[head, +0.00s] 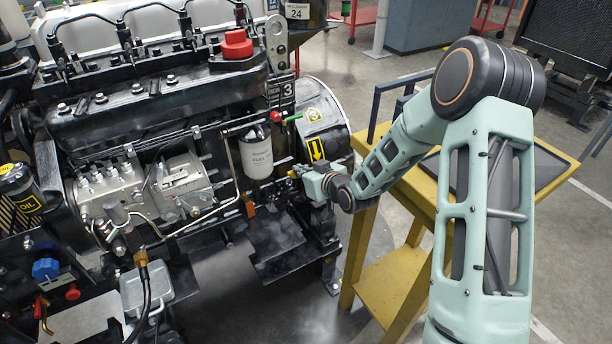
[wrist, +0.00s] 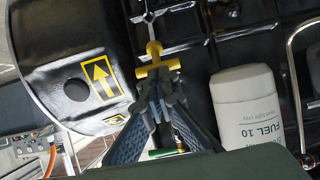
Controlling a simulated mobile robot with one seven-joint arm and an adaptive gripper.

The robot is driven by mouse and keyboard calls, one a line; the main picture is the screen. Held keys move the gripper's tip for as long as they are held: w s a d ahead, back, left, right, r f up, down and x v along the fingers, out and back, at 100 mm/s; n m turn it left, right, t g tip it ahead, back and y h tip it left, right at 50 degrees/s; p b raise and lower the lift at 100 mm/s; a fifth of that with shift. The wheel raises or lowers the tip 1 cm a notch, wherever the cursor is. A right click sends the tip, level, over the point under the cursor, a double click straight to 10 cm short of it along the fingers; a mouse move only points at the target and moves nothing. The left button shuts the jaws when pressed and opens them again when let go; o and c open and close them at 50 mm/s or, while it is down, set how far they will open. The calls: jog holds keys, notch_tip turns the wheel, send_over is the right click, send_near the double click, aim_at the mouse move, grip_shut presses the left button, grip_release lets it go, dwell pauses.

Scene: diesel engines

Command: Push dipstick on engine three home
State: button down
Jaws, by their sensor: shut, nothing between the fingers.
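Engine three (head: 120,120) stands at left in the head view, with a "3" plate (head: 288,88) on it. The dipstick has a yellow T-shaped handle (wrist: 155,62), in the wrist view just beyond my fingertips, with a thin metal shaft or loop above it. In the head view a bit of yellow shows at the tip of my gripper (head: 300,172), beside the engine's right end. In the wrist view my gripper (wrist: 158,86) is shut, its fingers meeting at or right behind the handle; I cannot tell if they touch. How deep the dipstick sits is hidden.
A white fuel filter (head: 257,152) hangs left of my gripper. A black housing with a yellow arrow label (head: 316,150) is just above it. A green-handled lever (head: 294,117) is close by. A yellow stand (head: 400,280) is at right, below my arm.

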jog(key=w+f+b, duration=0.1)
jog(key=f, duration=0.1)
jog(key=w+a+f+b, duration=0.1)
jog(key=f+b, duration=0.1)
jog(key=f, duration=0.1)
jog(key=shift+w+a+f+b, duration=0.3)
jog(key=shift+w+a+b, duration=0.05)
jog(key=shift+w+a, duration=0.05)
jog(key=shift+r, duration=0.15)
